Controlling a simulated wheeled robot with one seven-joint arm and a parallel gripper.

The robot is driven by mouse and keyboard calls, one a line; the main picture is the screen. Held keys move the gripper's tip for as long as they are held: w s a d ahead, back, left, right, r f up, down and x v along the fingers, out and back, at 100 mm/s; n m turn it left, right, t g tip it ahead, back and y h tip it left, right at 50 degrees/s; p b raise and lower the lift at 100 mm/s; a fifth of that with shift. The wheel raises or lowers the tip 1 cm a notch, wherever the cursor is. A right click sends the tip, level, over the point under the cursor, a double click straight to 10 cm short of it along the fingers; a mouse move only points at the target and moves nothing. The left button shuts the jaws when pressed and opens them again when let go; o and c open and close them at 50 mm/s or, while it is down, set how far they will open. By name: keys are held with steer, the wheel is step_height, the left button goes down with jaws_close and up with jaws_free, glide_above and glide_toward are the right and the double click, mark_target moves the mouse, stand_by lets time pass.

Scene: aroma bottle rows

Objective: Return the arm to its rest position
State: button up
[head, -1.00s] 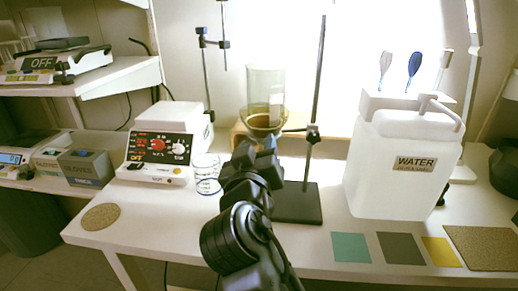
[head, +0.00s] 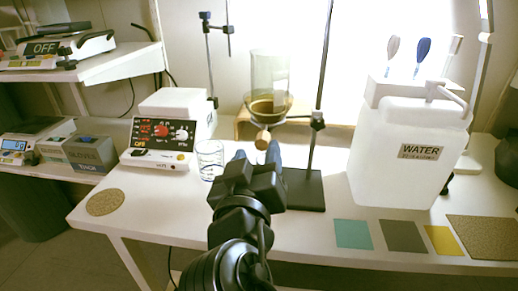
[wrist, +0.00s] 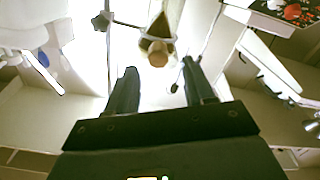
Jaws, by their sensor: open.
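My gripper (head: 256,160) is over the table near its middle, in front of the stand holding a glass vessel. Its two dark fingers are apart with nothing between them in the wrist view (wrist: 158,92). In the head view the wrist and forearm come up from the bottom edge, and the fingers point toward the back of the table. The glass vessel (head: 268,72) with brown liquid is held on the stand beyond the fingertips. Its rounded stopper (wrist: 158,54) shows beyond the fingers in the wrist view.
A clear beaker (head: 209,160) stands left of my gripper, beside the hotplate device (head: 160,145). The black stand base (head: 303,190) is close on the right. A white water container (head: 405,165) stands farther right. Colored mats (head: 353,233) lie along the front edge. The table's front left is mostly clear.

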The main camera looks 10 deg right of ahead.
steer(key=s+d+f+n+g+y+p, duration=0.1)
steer(key=s+d+f+y+p, duration=0.1)
steer(key=s+d+f, duration=0.3)
steer(key=s+d+f+n+g+y+p, duration=0.1)
steer(key=s+f+n+y+p, duration=0.1)
steer(key=s+f, duration=0.35)
steer(key=s+d+f+n+y+p, duration=0.1)
steer(key=s+d+f+y+p, duration=0.2)
steer(key=s, duration=0.5)
steer(key=s+d+r+m+p, duration=0.1)
steer(key=s+d+r, duration=0.1)
steer(key=s, duration=0.5)
steer(key=s+d+r+m+h+p, duration=0.1)
steer(key=s+d+r+m, duration=0.1)
steer(key=s+r, duration=0.2)
steer(key=s+d+r+m+p, duration=0.1)
steer(key=s+r, duration=0.3)
steer(key=s, duration=0.6)
steer(key=shift+d+m, duration=0.4)
steer(key=shift+m, duration=0.1)
